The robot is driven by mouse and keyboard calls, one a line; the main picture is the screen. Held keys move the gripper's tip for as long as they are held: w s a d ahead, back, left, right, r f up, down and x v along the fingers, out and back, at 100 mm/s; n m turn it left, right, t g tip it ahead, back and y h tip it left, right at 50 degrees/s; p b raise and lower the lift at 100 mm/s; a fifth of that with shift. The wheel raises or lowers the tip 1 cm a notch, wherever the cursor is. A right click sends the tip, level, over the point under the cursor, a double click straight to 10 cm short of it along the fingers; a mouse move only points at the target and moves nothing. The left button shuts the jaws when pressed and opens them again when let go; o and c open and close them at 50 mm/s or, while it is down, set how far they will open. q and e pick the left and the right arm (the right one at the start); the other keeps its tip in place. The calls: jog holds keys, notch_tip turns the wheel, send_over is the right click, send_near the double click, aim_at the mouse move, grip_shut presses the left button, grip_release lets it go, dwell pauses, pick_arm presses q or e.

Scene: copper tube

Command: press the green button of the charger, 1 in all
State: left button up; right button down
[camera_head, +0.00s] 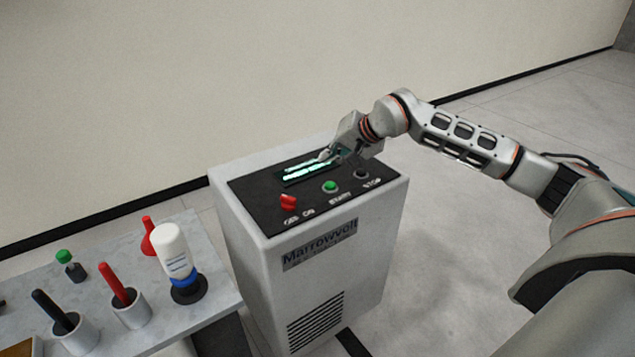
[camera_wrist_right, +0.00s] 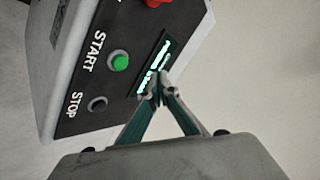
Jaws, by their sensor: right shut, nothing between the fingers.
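The charger (camera_head: 235,200) is a pale grey cabinet with a black top panel. The green button (camera_head: 330,186), labelled START, sits in the middle of the panel, and it also shows in the right wrist view (camera_wrist_right: 120,62). My right gripper (camera_head: 325,157) is shut and empty. Its fingertips are over the lit display, behind the green button in the head view. In the right wrist view its fingertips (camera_wrist_right: 154,97) are to the lower right of the button and apart from it. Whether they touch the panel I cannot tell. My left gripper is out of view.
The panel also has a red switch (camera_head: 288,202), a lit display (camera_head: 300,172) and a dark STOP button (camera_head: 361,174). A grey table (camera_head: 105,265) at the left holds a white bottle (camera_head: 173,250) and red and black handled tools in cups. Floor right of the charger is clear.

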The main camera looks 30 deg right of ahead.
jog(key=shift+w+d+r+n+h, duration=0.25)
jog(key=shift+d+r, duration=0.2)
jog(key=shift+d, duration=0.2)
jog(key=shift+w+d+r+n+h, duration=0.15)
jog(key=shift+w+d+r+h, duration=0.1)
jog(key=shift+d+r, duration=0.3)
jog(key=shift+f, duration=0.2)
jog(key=b, duration=0.6)
send_over(332, 185)
notch_tip(332, 185, down, 7)
jog(key=shift+f, duration=0.1)
jog(key=shift+d+f+b, duration=0.1)
jog(key=shift+f+b, duration=0.2)
jog(key=shift+f, duration=0.45)
